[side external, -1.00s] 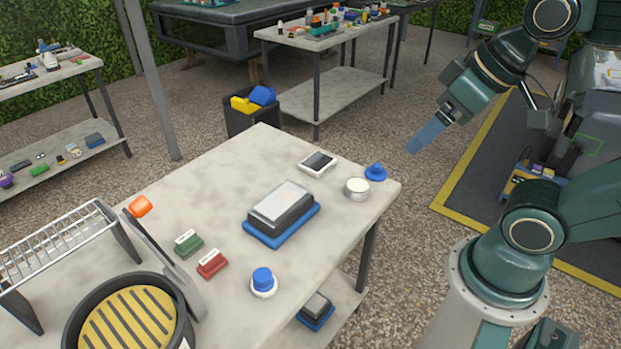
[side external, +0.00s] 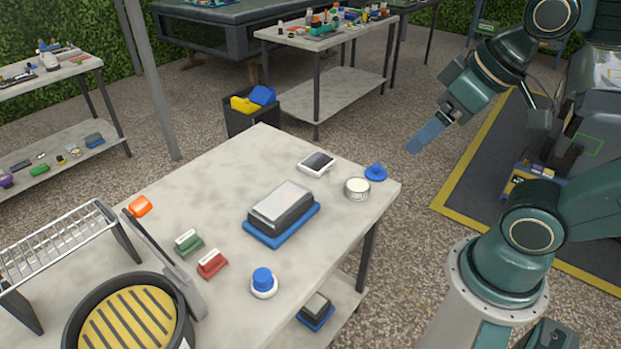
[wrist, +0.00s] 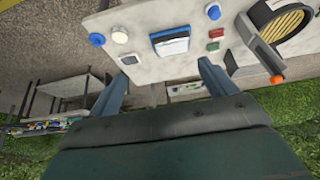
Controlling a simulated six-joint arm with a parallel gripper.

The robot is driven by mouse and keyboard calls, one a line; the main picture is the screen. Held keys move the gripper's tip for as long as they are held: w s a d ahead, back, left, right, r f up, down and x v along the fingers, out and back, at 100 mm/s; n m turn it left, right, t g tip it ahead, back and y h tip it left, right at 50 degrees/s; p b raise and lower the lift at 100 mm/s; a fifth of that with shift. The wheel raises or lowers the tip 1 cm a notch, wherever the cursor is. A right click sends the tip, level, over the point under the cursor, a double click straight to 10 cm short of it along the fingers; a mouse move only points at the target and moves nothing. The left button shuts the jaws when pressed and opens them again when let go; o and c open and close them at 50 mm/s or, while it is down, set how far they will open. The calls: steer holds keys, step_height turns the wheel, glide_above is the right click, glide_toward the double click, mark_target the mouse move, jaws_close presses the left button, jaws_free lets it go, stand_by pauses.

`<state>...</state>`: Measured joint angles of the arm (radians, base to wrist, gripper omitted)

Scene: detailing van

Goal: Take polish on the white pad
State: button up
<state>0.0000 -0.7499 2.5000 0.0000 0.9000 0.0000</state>
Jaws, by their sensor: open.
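The white pad (side external: 263,291) is a small round applicator with a blue knob, standing near the table's front edge; it also shows in the wrist view (wrist: 213,13). A small round tin with a cream top (side external: 357,187), perhaps the polish, stands near the right corner; it also shows in the wrist view (wrist: 119,36). A blue disc with a raised middle (side external: 376,173) sits just behind it. My gripper (side external: 427,137) is open and empty, in the air right of the table, above its height. Its two fingers spread apart in the wrist view (wrist: 161,82).
A grey block on a blue tray (side external: 254,239) occupies mid-table, with a white device (side external: 318,163) behind. Green (side external: 188,246) and red (side external: 212,266) blocks, an orange-ended tool (side external: 162,250), a black basin (side external: 77,329) and a wire rack (side external: 55,240) fill the left.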

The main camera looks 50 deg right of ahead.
steer(key=shift+c, duration=0.7)
steer(key=n+g, duration=0.6)
steer(key=n, duration=0.9)
glide_above(262, 275)
step_height(262, 275, down, 21)
steer(key=shift+f, duration=4.4)
